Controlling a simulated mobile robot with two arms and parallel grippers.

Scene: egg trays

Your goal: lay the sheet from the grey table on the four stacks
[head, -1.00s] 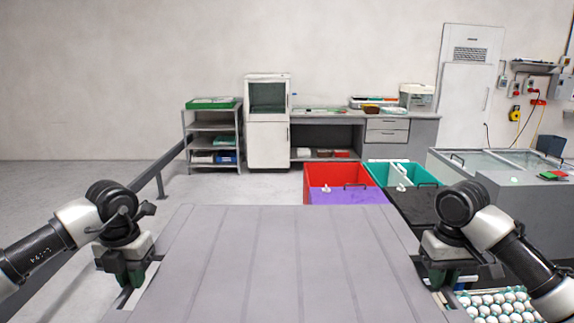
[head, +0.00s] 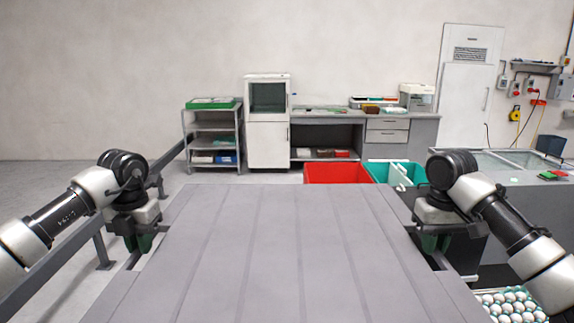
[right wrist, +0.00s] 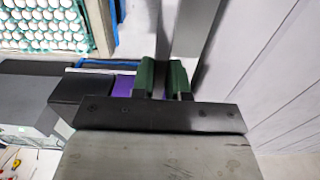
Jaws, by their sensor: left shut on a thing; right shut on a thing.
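The sheet (head: 285,250) is a wide, light grey ribbed panel that fills the lower middle of the head view. It looks about level. My left gripper (head: 143,242) is shut on its left edge, and my right gripper (head: 433,242) is shut on its right edge. In the right wrist view the green fingers (right wrist: 163,76) close at a dark grey bar along the edge, with the sheet's pale surface (right wrist: 285,75) to the right. Trays of white eggs (head: 514,303) show at the lower right, partly cut off. The grey table and the four stacks cannot be made out as wholes.
A red crate (head: 338,173) and a teal crate (head: 411,174) stand beyond the sheet's far edge. A grey chest with a glass top (head: 500,165) is at the right. A dark rail (head: 75,250) runs along the left. A shelf rack (head: 212,137) and cabinet (head: 268,135) line the back.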

